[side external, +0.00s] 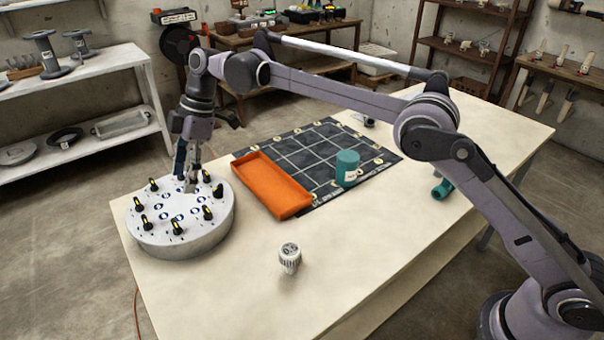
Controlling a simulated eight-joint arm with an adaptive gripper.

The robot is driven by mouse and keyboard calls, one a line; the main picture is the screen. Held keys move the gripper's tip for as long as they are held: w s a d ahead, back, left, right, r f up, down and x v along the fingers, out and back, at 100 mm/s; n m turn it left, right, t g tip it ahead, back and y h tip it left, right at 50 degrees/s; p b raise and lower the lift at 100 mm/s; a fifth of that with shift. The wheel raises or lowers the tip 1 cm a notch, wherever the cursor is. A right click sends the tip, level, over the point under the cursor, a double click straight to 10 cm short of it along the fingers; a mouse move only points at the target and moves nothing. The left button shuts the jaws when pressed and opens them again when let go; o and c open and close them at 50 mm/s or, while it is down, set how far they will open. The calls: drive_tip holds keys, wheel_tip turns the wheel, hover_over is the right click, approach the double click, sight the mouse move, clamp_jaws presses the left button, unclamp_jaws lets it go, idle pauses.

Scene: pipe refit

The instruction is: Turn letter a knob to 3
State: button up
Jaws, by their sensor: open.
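A round grey-white knob panel (180,238) stands at the left end of the table. Several black knobs with yellow pointer marks, such as the front knob (177,228), ring its top, with blue-and-white dial marks beside them. The letters and numbers are too small to read, so I cannot tell which knob is letter a or where it points. My gripper (189,186) points down over the back middle of the panel, with its fingers low near the top surface. It looks open. The fingers hide part of the panel behind them, and I cannot tell whether they touch a knob.
An orange tray (272,186) lies right of the panel on a dark gridded mat (325,150). A teal cylinder (347,168) stands on the mat. A white bulb-like object (290,258) stands near the front. A teal pipe piece (442,190) lies at right. The front table is mostly clear.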

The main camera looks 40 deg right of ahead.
sight(175, 222)
drive_tip(key=x, duration=1.1)
drive_tip(key=shift+s+a+f, duration=0.1)
drive_tip(key=shift+a+f, duration=0.05)
drive_tip(key=shift+a, duration=0.1)
drive_tip(key=c, duration=1.2)
